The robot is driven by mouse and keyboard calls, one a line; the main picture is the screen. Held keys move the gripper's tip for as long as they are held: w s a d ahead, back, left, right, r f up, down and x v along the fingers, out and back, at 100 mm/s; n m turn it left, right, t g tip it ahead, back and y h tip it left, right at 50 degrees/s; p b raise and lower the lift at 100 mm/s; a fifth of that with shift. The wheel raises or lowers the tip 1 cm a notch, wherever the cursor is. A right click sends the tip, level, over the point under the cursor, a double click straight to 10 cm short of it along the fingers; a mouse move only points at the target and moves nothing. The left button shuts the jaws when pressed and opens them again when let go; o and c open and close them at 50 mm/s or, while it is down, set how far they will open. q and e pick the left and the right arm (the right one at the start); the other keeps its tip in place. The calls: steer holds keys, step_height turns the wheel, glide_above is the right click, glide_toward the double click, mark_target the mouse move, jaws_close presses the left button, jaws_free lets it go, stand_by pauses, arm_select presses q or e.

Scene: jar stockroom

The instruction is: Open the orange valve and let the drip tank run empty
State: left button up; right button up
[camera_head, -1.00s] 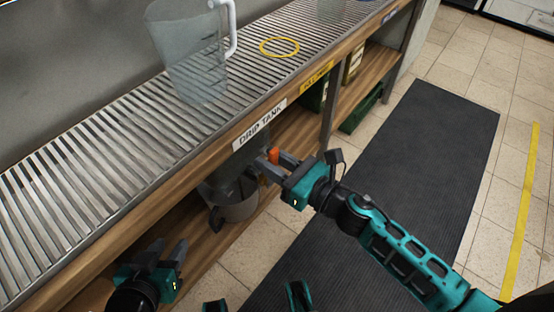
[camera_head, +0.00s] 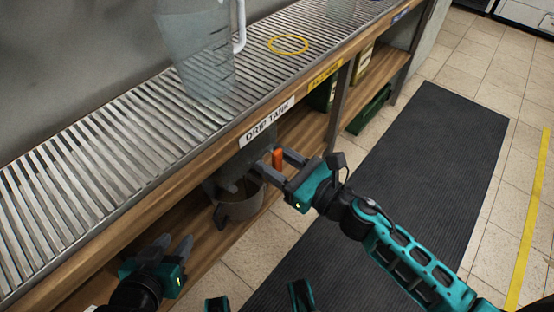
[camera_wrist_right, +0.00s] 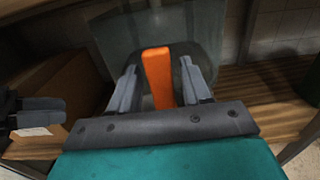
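The orange valve (camera_head: 278,159) is an upright lever at the front of the grey, see-through drip tank (camera_head: 242,166), under the "DRIP TANK" label. My right gripper (camera_head: 279,164) has its fingers on either side of the lever. In the right wrist view the orange valve (camera_wrist_right: 157,78) stands between the fingers of my right gripper (camera_wrist_right: 159,80), with narrow gaps showing. A grey pot (camera_head: 240,207) stands on the lower shelf below the tank; I cannot tell how much liquid either holds. My left gripper (camera_head: 170,246) is open and empty, low at the left.
A clear jug (camera_head: 200,50) stands on the slatted counter (camera_head: 110,150), near a yellow ring (camera_head: 288,44). A dark mat (camera_head: 420,160) covers the floor in front.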

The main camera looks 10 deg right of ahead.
steer(key=v, duration=1.3)
steer(key=shift+b, duration=0.35)
